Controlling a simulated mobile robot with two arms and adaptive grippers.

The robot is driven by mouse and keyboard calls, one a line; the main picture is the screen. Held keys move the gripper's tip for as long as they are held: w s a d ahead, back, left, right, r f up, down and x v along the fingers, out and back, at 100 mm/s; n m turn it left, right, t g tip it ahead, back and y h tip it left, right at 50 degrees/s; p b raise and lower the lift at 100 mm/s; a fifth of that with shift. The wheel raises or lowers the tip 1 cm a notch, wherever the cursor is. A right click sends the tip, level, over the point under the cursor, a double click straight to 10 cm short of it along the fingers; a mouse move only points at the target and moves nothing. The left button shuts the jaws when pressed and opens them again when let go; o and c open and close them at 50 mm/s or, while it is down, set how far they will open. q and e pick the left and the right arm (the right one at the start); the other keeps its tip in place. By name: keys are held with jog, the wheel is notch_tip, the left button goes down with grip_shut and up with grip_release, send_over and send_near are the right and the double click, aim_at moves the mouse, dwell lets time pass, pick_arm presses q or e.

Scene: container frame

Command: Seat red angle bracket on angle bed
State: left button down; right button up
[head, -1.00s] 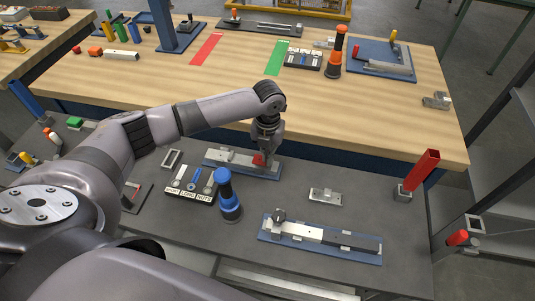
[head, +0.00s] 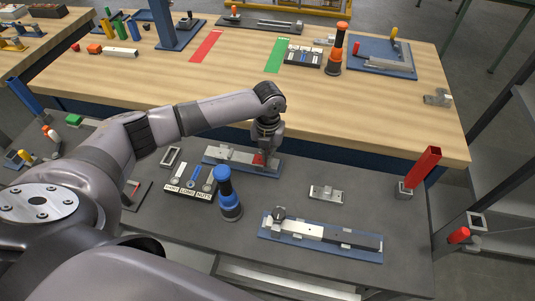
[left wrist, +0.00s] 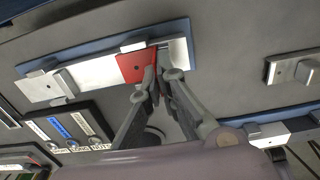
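The red angle bracket (head: 258,160) is at the right part of the angle bed (head: 228,155), a pale metal fixture on a blue base plate. In the left wrist view the bracket's red plate (left wrist: 131,67) lies against the bed's pale strip (left wrist: 40,88), and its upright flange sits between my fingertips. My left gripper (head: 265,163) points down over the bed. In the left wrist view its fingers (left wrist: 161,76) are close together on the flange. Contact under the bracket is hidden. My right gripper is not in view.
A blue-and-black upright tool (head: 228,195) and a labelled parts tray (head: 190,184) stand in front of the bed. A small metal block (head: 326,193) and a second blue-based fixture (head: 320,238) lie to the right. The wooden table (head: 150,75) rises behind.

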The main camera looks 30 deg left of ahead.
pick_arm(q)
jog(key=shift+f, duration=0.15)
jog(key=c, duration=1.7)
grip_release()
jog(key=shift+o, duration=0.3)
jog(key=o, duration=0.5)
notch_tip(320, 180, up, 7)
jog(key=p, duration=0.7)
